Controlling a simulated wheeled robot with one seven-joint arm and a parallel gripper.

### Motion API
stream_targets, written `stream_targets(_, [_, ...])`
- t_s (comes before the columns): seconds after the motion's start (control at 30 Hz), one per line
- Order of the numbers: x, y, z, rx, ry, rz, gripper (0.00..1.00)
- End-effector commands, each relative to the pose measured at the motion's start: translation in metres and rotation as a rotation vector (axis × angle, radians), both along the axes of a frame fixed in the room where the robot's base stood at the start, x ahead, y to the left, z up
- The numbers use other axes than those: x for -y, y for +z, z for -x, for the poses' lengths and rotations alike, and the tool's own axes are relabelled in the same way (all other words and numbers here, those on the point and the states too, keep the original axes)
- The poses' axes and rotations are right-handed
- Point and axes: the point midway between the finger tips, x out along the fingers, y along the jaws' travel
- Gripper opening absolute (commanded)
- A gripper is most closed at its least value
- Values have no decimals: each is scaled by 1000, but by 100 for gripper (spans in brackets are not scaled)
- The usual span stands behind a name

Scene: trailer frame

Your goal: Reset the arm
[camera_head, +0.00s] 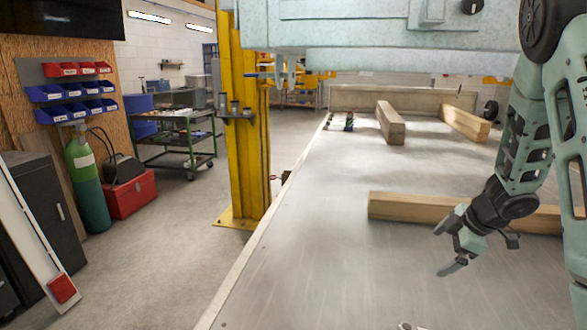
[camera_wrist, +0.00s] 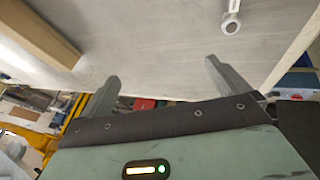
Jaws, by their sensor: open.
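My gripper (camera_head: 452,245) hangs above the grey table surface at the right of the head view, just in front of a wooden beam. Its two fingers are spread apart with nothing between them. In the wrist view my gripper (camera_wrist: 163,78) also shows open and empty, with the table surface beyond the fingers. My arm rises from it along the right side of the head view.
Wooden beams (camera_head: 390,122) lie on the table (camera_head: 300,240), one of them (camera_head: 400,207) close behind my gripper. A wrench end (camera_wrist: 231,22) lies on the table. A yellow post (camera_head: 243,130) stands left of the table. A pale metal structure (camera_head: 380,62) hangs overhead.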

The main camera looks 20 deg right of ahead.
Motion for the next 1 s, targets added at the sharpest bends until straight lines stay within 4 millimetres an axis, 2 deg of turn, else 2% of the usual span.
stream_targets(0.03, [-26,13,-24,43,-18,21,100])
stream_targets(0.1, [-58,27,-46,83,-68,39,100])
stream_targets(0.17, [-87,38,-57,103,-111,44,100])
stream_targets(0.27, [-140,54,-62,103,-177,40,100])
stream_targets(0.37, [-195,65,-48,64,-234,24,100])
stream_targets(0.47, [-249,72,-17,-12,-277,6,100])
stream_targets(0.57, [-301,77,30,-119,-301,-9,100])
stream_targets(0.6, [-319,78,51,-166,-304,-13,100])
stream_targets(0.7, [-354,80,106,-286,-304,-15,100])
stream_targets(0.83, [-381,83,163,-410,-294,-8,100])
stream_targets(0.9, [-388,85,183,-455,-289,-3,100])
stream_targets(1.0, [-394,86,200,-491,-285,0,100])
